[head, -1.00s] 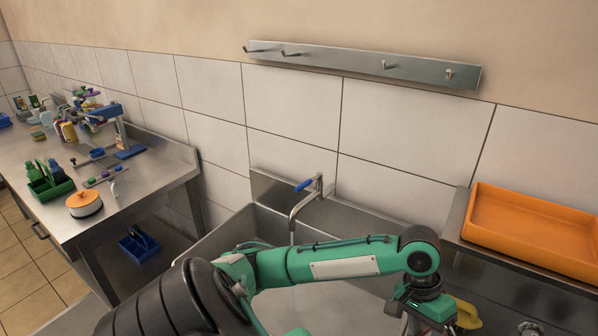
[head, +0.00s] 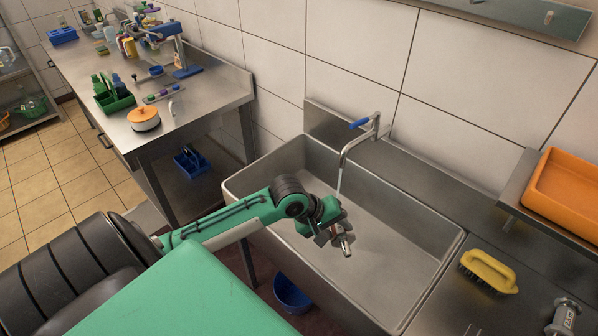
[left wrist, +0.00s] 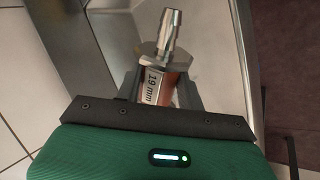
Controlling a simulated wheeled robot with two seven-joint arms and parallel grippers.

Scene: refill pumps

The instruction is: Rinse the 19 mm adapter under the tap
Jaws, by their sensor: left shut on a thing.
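The 19 mm adapter (head: 346,245) is a metal hose fitting with a ribbed tip and a hex body. In the left wrist view the adapter (left wrist: 168,40) shows its "19 mm" mark, and its ribbed end points away from the gripper. My left gripper (head: 333,236) is shut on it and holds it over the sink basin. The tap (head: 358,140) has a blue lever and stands at the back of the sink (head: 400,232). A thin pale stream (head: 339,180) hangs below its spout, behind the gripper; the adapter appears apart from it. My right gripper is out of view.
A yellow brush (head: 489,270) and a metal fitting (head: 565,316) lie on the right counter. An orange tray (head: 568,190) sits behind them. A blue bucket (head: 292,293) is under the sink. The left bench (head: 200,110) holds bottles and a green caddy (head: 115,101).

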